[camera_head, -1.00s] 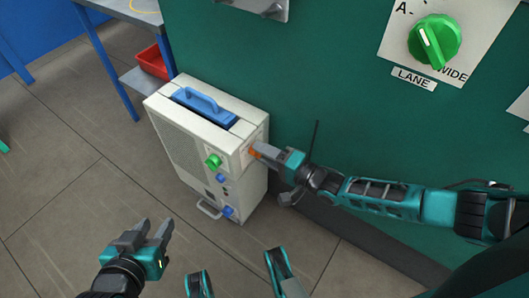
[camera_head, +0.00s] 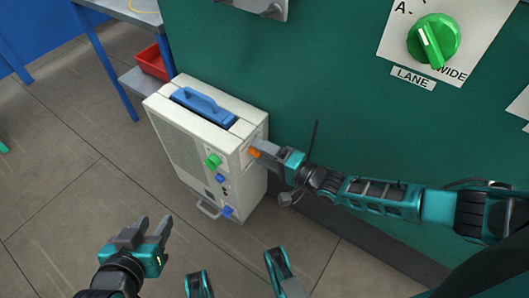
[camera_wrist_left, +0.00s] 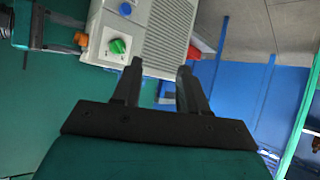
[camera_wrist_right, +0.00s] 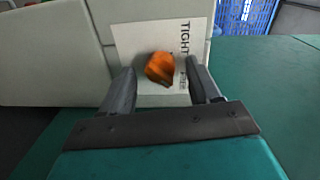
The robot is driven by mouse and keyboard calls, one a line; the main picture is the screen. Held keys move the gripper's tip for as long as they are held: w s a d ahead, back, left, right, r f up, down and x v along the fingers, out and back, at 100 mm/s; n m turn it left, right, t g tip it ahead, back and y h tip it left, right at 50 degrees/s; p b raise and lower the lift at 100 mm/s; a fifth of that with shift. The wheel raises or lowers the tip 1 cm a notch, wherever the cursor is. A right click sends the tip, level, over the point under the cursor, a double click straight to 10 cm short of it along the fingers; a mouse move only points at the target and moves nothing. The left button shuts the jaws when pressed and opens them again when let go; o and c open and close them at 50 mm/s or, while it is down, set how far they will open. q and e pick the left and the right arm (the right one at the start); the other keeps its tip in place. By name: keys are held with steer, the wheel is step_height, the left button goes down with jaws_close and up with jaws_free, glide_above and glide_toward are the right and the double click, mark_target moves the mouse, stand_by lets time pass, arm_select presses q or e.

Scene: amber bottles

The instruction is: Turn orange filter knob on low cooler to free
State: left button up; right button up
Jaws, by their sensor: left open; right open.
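The low cooler (camera_head: 185,148) is a cream box with a blue handle on top, standing on the floor against the green wall. Its orange filter knob (camera_head: 254,153) is on the right side face. In the right wrist view the orange knob (camera_wrist_right: 160,68) sits on a white label reading "TIGHT", with a second word partly hidden. My right gripper (camera_head: 262,151) is at the knob; its open fingers (camera_wrist_right: 163,90) lie either side of it, and contact cannot be told. My left gripper (camera_head: 153,232) is open and empty, in front of the cooler and apart from it.
A green knob (camera_head: 213,161) and blue knobs are on the cooler's front. A large green knob (camera_head: 433,41) is on a wall panel above right. A blue-legged table and red bin (camera_head: 153,62) stand behind left. The floor (camera_head: 60,190) at left is clear.

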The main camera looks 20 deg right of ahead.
arm_select(q)
steer(key=p, duration=0.1)
steer(key=a+r+p, duration=0.1)
steer(key=p, duration=0.1)
steer(key=shift+s+y, duration=0.25)
steer(key=shift+y, duration=0.05)
arm_select(e)
steer(key=v, duration=1.3)
arm_select(q)
steer(key=shift+d, duration=0.1)
arm_select(e)
steer(key=shift+a, duration=0.1)
